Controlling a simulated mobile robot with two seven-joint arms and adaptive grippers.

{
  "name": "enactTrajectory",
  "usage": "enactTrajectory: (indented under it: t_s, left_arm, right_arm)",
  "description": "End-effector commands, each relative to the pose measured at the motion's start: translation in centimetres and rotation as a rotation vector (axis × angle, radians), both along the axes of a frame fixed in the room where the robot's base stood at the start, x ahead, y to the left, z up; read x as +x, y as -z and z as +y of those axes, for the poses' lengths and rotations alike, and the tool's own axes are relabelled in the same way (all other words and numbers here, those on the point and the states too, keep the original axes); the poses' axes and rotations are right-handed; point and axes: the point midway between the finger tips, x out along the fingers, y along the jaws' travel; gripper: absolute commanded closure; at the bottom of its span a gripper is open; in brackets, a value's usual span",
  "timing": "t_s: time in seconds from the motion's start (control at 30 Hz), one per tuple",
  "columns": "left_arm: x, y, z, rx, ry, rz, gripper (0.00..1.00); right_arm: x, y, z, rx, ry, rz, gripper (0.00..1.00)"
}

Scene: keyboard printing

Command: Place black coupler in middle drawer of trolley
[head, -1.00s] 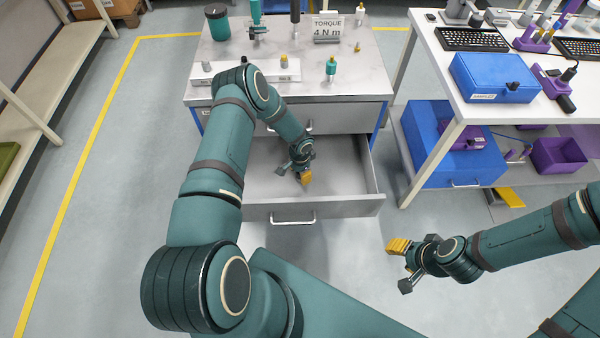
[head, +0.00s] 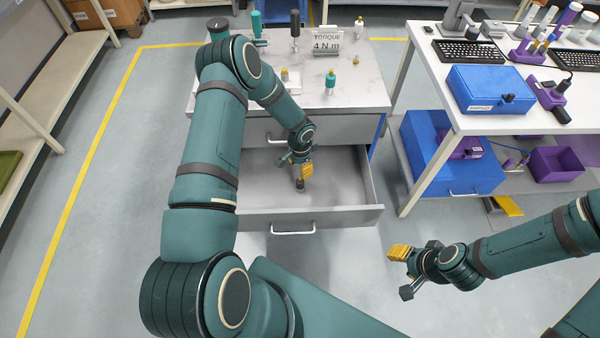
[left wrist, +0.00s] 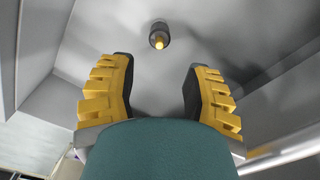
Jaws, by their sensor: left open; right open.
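The black coupler (head: 300,185) stands upright on the floor of the open trolley drawer (head: 345,190), just below my left gripper in the head view. In the left wrist view the coupler (left wrist: 159,36) shows as a small dark cylinder with a yellowish centre, beyond the fingertips and apart from them. My left gripper (head: 299,165) is open and empty over the drawer; its two yellow-backed fingers (left wrist: 160,85) are spread wide in the left wrist view. My right gripper (head: 402,270) is open and empty to the right, in front of the trolley.
A closed drawer (head: 350,128) sits above the open one. A white table (head: 425,60) with a blue case (head: 490,90) stands at the right.

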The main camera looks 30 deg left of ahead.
Motion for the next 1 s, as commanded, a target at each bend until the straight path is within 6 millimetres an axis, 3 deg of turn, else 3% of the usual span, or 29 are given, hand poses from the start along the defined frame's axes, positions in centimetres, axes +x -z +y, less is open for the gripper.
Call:
enactTrajectory:
  t_s: [0.17, 0.27, 0.37, 0.5, 0.63, 0.8, 1.0]
  left_arm:
    - [-0.2, -1.2, -0.3, -0.008, -0.002, 0.0, 0.51]
    - [-0.9, -1.6, -2.1, -0.05, -0.017, -0.002, 0.51]
    - [-2.7, -2.3, -6.2, -0.145, -0.067, -0.006, 0.51]
    - [-7.4, -4.8, -13.7, -0.317, -0.223, -0.016, 0.51]
    - [-11.9, -7.3, -17.8, -0.394, -0.397, -0.026, 0.51]
    - [-16.4, -9.4, -19.3, -0.397, -0.567, -0.045, 0.51]
    - [-18.2, -10.1, -19.4, -0.378, -0.638, -0.059, 0.51]
  right_arm:
    - [0.1, -0.1, 0.0, 0.0, 0.001, -0.001, 0.53]
    - [0.1, -0.1, 0.0, 0.0, 0.001, -0.002, 0.53]
    - [0.1, -0.1, 0.0, 0.0, 0.001, -0.002, 0.53]
    - [0.0, -0.1, 0.0, 0.0, 0.0, -0.001, 0.53]
    - [0.0, -0.1, 0.0, 0.0, 0.0, -0.001, 0.53]
    - [0.0, -0.1, 0.0, 0.0, 0.0, -0.001, 0.53]
    - [0.0, -0.1, 0.0, 0.0, 0.0, -0.001, 0.53]
